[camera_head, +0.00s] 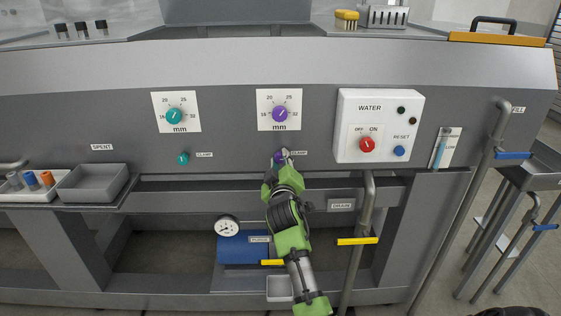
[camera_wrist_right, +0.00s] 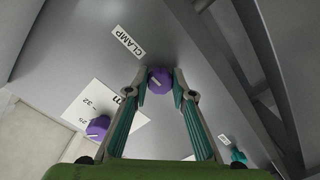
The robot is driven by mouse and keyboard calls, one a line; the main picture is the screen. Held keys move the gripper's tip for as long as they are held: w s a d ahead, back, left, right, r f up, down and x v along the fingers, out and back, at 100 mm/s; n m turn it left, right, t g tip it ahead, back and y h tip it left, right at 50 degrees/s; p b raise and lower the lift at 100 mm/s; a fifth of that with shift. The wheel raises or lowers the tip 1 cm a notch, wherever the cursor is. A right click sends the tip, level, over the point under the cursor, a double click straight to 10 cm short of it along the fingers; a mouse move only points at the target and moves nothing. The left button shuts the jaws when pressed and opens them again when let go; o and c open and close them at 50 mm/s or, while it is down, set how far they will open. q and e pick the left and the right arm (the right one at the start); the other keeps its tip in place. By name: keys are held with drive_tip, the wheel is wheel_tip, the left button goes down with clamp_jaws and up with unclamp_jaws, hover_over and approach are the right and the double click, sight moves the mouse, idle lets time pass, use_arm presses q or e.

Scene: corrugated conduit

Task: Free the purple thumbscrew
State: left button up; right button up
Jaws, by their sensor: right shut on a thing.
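The purple thumbscrew (camera_wrist_right: 160,80) sits on the grey machine front beside a CLAMP label, below the purple dial (camera_head: 280,114). My right gripper (camera_wrist_right: 160,88) is shut on the thumbscrew, with one finger on each side of it. In the head view the thumbscrew (camera_head: 279,157) shows only in part, as my right gripper (camera_head: 278,166) covers some of it. The purple dial also shows at the left of the right wrist view (camera_wrist_right: 98,128). My left gripper is not in view.
A teal thumbscrew (camera_head: 183,158) and teal dial (camera_head: 174,115) are to the left. A white WATER box (camera_head: 378,125) with a red knob stands out to the right. A vertical pipe (camera_head: 362,215) with a yellow handle runs close to the right of my arm.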

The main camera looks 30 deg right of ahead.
drive_tip(key=o, duration=1.1)
drive_tip(key=shift+o, duration=0.2)
drive_tip(key=v, duration=1.2)
